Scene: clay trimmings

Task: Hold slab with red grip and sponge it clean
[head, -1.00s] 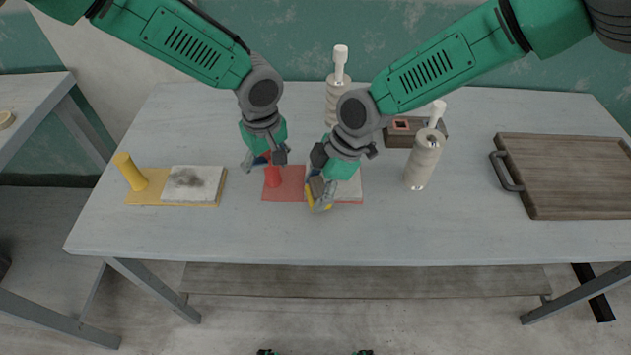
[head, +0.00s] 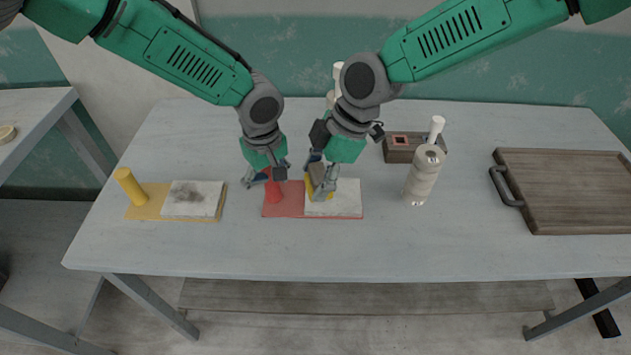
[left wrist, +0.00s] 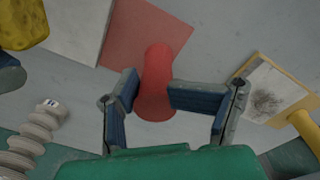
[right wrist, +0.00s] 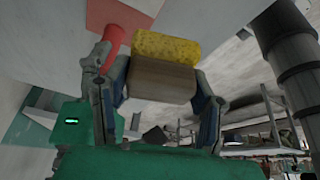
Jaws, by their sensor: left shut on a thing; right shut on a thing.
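The red board (head: 284,207) lies mid-table with an upright red grip (head: 274,191) at its left and a pale slab (head: 345,199) on its right part. My left gripper (head: 266,177) is shut on the red grip, which stands between its pads in the left wrist view (left wrist: 155,92). My right gripper (head: 320,185) is shut on a sponge block with a brown back (right wrist: 162,80) and a yellow face (right wrist: 166,48). The yellow sponge (head: 312,191) is at the slab's left part; contact is hard to tell. The gripper hides part of the slab, and no dark smudge shows on the rest.
A yellow board (head: 150,208) with a yellow grip (head: 130,186) and a smudged slab (head: 192,198) lies at the left. A ribbed bottle (head: 423,176), a brown box (head: 399,153) and a wooden tray (head: 570,190) stand to the right. The front table strip is clear.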

